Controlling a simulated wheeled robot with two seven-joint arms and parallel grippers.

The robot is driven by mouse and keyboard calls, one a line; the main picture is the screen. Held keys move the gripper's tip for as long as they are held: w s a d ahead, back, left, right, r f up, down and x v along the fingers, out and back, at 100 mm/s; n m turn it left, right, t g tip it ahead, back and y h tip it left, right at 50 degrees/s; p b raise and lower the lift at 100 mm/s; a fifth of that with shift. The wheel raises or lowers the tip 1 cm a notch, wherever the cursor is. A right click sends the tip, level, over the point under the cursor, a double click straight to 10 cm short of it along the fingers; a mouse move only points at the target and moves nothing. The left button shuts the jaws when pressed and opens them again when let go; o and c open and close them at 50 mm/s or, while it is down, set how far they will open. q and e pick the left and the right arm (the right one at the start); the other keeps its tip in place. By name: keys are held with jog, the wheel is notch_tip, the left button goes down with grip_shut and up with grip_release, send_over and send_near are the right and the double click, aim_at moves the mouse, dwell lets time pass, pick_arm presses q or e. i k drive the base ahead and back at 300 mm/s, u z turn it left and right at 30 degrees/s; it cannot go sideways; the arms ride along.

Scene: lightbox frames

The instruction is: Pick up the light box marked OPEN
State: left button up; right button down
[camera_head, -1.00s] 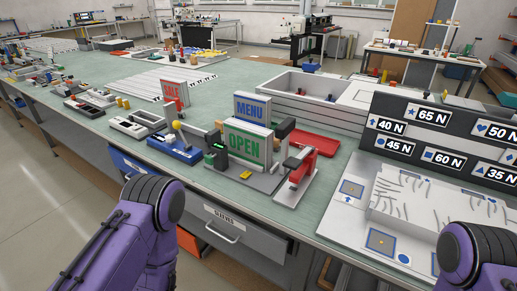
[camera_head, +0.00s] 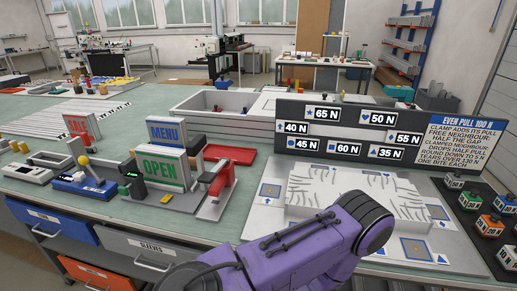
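The light box marked OPEN (camera_head: 163,171) is a white upright box with green letters. It stands on a grey base at the front of the bench, between a black-and-green device on its left and a red clamp-like part (camera_head: 220,181) on its right. A light box marked MENU (camera_head: 167,134), with blue letters, is just behind and above it. A light box marked SALE (camera_head: 78,126), with red letters, stands further left. A purple arm of mine (camera_head: 320,245) reaches in from the bottom, right of the boxes; its gripper is not visible. My other arm is out of view.
A dark panel with force labels (camera_head: 345,133) stands behind a white jagged piece on a tray (camera_head: 265,225) at right. Several weight-like blocks (camera_head: 487,222) sit far right. A blue lever device (camera_head: 84,182) is left of OPEN. A red tray (camera_head: 236,154) lies behind.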

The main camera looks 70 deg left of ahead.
aim_at(158, 164)
jog(key=z, duration=0.95)
jog(key=k, duration=1.9)
jog(key=u, duration=1.65)
